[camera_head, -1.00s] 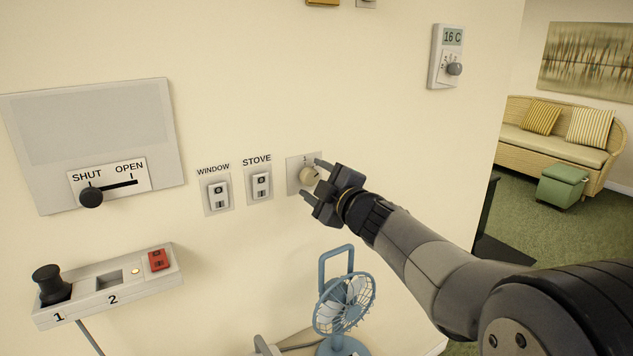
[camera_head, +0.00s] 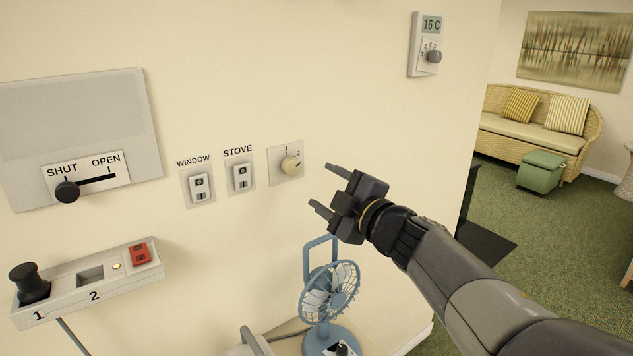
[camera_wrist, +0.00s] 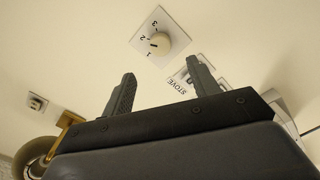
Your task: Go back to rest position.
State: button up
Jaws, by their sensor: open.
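My gripper (camera_head: 326,188) is open and empty in the head view, apart from the wall and to the right of a cream rotary knob (camera_head: 291,165) on a square plate. The knob's plate shows the marks 1 and 2 in the head view. In the wrist view the knob (camera_wrist: 159,43) lies beyond the two spread fingers of my gripper (camera_wrist: 157,90), and its plate shows 1, 2 and 3. Nothing is between the fingers.
WINDOW (camera_head: 199,187) and STOVE (camera_head: 241,177) switches and a SHUT/OPEN slider (camera_head: 67,191) are on the wall. A button box (camera_head: 88,280) is lower left. A blue fan (camera_head: 329,292) stands below my gripper. A thermostat (camera_head: 431,45) reads 16 C.

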aim_at(295, 168)
jog(key=shift+s+d, duration=0.2)
jog(key=shift+s, duration=0.05)
jog(key=shift+w+a, duration=0.1)
jog(key=x, duration=1)
jog(key=shift+w+a, duration=0.25)
jog(key=shift+w, duration=0.05)
jog(key=shift+s+d, duration=0.1)
